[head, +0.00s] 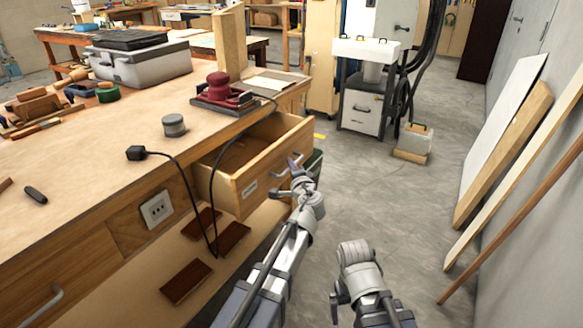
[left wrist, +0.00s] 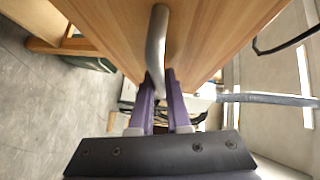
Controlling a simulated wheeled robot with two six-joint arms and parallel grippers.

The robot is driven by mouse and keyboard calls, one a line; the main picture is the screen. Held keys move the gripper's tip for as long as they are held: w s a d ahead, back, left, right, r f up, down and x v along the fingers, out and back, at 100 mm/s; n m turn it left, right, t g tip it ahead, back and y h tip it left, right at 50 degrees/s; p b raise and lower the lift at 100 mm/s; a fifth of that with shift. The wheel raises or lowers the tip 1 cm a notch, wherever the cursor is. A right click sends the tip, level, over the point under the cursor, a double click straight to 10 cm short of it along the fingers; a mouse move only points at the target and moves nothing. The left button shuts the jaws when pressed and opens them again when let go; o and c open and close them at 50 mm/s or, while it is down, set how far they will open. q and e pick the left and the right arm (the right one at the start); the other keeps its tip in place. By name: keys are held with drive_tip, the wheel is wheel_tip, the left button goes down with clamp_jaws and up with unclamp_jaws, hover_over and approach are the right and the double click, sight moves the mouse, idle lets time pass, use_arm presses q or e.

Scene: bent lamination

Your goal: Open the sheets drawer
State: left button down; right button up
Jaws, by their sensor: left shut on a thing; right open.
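My left gripper (head: 295,165) is at the handle. In the left wrist view the purple fingers of my left gripper (left wrist: 162,82) are shut around the lower part of the grey handle (left wrist: 156,45), close against the wooden drawer front (left wrist: 105,25). My right gripper (head: 338,302) is low in front, apart from the drawer, and its fingers are hard to make out.
The workbench top (head: 95,190) holds a red sander (head: 222,90), a grey tin (head: 173,126) and a black plug (head: 135,153) whose cord hangs past the drawer's left side. Boards (head: 500,150) lean on the right wall. Grey floor (head: 400,210) is clear right of the drawer.

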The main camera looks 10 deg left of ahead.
idle(0.8)
use_arm(q)
drive_tip(key=d, duration=0.1)
drive_tip(key=s+d, duration=0.1)
drive_tip(key=d, duration=0.1)
drive_tip(key=s+d, duration=0.1)
drive_tip(key=d, duration=0.1)
drive_tip(key=shift+d, duration=0.1)
drive_tip(key=c, duration=0.9)
unclamp_jaws()
drive_tip(key=shift+r, duration=0.1)
